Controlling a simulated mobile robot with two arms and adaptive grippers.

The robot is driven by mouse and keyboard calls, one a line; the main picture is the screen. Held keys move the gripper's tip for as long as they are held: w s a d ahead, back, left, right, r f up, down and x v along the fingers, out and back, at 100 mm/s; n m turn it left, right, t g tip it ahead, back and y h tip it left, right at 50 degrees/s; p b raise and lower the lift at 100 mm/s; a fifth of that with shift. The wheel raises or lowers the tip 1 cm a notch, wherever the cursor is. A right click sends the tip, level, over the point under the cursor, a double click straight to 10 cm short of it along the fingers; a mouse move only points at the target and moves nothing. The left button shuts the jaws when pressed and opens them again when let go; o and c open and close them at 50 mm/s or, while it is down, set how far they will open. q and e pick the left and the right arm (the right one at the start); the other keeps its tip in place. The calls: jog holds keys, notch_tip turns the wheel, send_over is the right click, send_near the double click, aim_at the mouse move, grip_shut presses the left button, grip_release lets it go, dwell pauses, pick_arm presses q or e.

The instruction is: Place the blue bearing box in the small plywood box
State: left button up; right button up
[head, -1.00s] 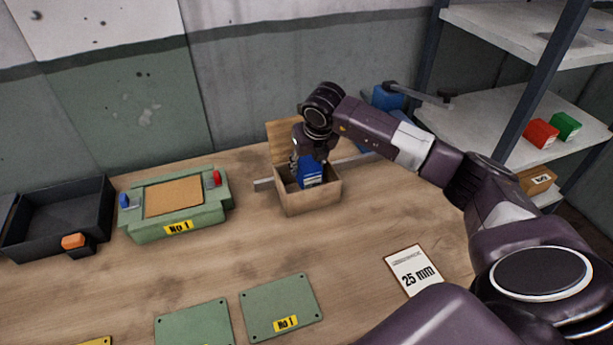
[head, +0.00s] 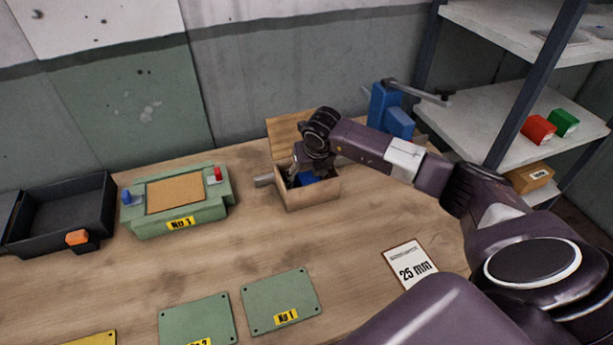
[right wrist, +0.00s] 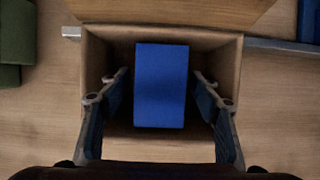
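The small plywood box (head: 312,197) stands on the workbench with its lid raised at the back; in the right wrist view its rim (right wrist: 235,75) frames the picture. The blue bearing box (right wrist: 160,85) is inside it, near the middle, and only a small blue part of it (head: 307,179) shows in the head view. My right gripper (head: 302,170) reaches down into the plywood box. In the right wrist view its fingers stand either side of the blue box with gaps between, so it is open (right wrist: 160,100). My left gripper is out of view.
A green No 1 fixture (head: 178,200) and a black tray (head: 60,215) stand to the left. Green plates (head: 280,300) and a 25 mm card (head: 411,263) lie in front. A blue vise-like device (head: 392,110) is behind my right arm. Shelves with red and green boxes (head: 538,130) stand right.

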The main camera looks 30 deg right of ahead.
jog(key=shift+r, duration=0.1)
jog(key=shift+s+r, duration=0.1)
jog(key=shift+r, duration=0.1)
jog(key=b+v, duration=0.3)
jog(key=v, duration=0.7)
jog(key=shift+s+r, duration=0.1)
jog(key=shift+r, duration=0.05)
jog(key=shift+s+r+b, duration=0.25)
jog(key=shift+r+b, duration=0.05)
jog(key=shift+r, duration=0.2)
jog(key=shift+c, duration=0.4)
